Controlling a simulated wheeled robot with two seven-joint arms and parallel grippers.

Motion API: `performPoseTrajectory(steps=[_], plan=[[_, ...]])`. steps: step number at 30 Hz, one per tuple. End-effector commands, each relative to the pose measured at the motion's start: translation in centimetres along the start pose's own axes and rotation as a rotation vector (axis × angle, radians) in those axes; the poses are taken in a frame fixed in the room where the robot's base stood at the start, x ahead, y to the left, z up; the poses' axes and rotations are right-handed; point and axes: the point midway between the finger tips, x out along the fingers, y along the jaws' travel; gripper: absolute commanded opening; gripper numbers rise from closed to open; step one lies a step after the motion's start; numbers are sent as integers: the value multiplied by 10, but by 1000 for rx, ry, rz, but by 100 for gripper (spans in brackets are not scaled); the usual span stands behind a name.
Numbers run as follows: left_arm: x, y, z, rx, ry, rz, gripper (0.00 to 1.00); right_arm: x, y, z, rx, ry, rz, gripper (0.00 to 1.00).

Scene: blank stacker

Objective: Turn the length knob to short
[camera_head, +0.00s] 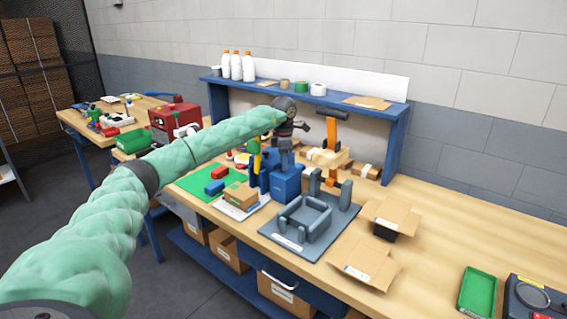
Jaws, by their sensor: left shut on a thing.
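My left arm comes in from the left in a green sleeve. My left gripper (286,146) is at the blue machine (285,183) on the bench and points down at its top. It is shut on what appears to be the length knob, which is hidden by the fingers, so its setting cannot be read. An orange and black upright part (333,130) stands just right of the gripper. My right gripper is not in view.
A grey fixture plate (283,237) lies in front of the machine. Open cardboard boxes (367,262) and a green tray (477,291) are to the right. A green mat with blocks (196,183) lies left. A blue shelf (395,140) stands behind. Bare bench shows at right.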

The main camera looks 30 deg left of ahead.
Motion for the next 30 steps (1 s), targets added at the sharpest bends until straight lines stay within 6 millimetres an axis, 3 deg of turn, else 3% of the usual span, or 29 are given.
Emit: performPoseTrajectory(steps=[13,14,15,28,30], plan=[[-1,1,0,-11,-2,2,4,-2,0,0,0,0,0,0],[-1,1,0,-11,-2,2,29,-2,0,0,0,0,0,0],[-1,1,0,-11,-2,2,36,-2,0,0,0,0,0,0],[-9,1,1,-10,-3,2,36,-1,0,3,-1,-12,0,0],[-16,1,1,-10,-3,3,36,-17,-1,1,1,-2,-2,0]])
